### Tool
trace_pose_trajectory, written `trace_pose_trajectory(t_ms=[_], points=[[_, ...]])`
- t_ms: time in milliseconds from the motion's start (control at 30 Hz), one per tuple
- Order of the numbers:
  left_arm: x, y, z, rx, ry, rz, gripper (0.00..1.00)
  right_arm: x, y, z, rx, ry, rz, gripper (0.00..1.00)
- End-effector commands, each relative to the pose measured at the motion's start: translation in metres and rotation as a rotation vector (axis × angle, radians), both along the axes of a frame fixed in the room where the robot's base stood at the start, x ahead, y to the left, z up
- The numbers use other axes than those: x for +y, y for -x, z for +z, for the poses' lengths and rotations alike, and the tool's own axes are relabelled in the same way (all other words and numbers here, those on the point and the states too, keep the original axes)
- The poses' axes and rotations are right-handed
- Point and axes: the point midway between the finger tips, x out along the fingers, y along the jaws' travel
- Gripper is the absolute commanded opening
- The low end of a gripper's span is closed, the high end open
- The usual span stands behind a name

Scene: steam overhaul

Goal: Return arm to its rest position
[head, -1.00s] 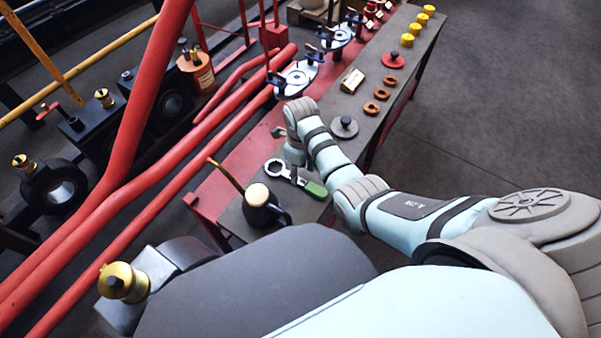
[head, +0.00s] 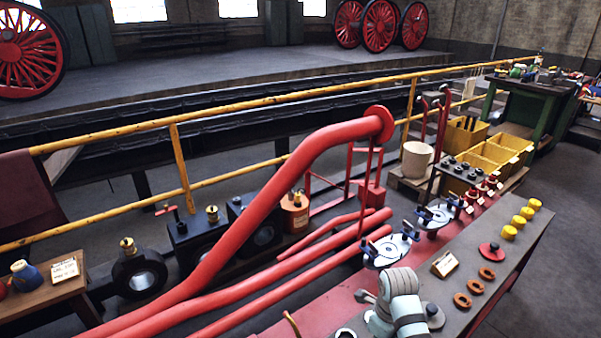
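My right arm (head: 405,305) reaches in at the bottom edge of the head view, right of centre. Only its grey and pale blue wrist part shows, above the red and dark bench. My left arm and gripper are not in view.
A thick red pipe (head: 270,205) stands left of the arm. Yellow railings (head: 180,165) lie behind. The floor on the right is clear.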

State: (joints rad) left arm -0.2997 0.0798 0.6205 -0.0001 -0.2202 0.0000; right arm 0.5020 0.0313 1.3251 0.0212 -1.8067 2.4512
Motion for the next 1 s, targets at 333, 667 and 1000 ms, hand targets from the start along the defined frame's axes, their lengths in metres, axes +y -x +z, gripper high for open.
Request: trace_pose_trajectory(t_ms=[333, 667, 1000], points=[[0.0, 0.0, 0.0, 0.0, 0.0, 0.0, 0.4, -0.02, 0.137, -0.037, -0.083, 0.194, 1.385, 0.41], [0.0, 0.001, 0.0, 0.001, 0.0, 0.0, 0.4, -0.02, 0.22, -0.004, -0.043, 0.388, 2.246, 0.41], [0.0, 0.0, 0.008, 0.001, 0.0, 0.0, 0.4, -0.026, 0.232, -0.057, 0.009, 0.402, 2.507, 0.41]])
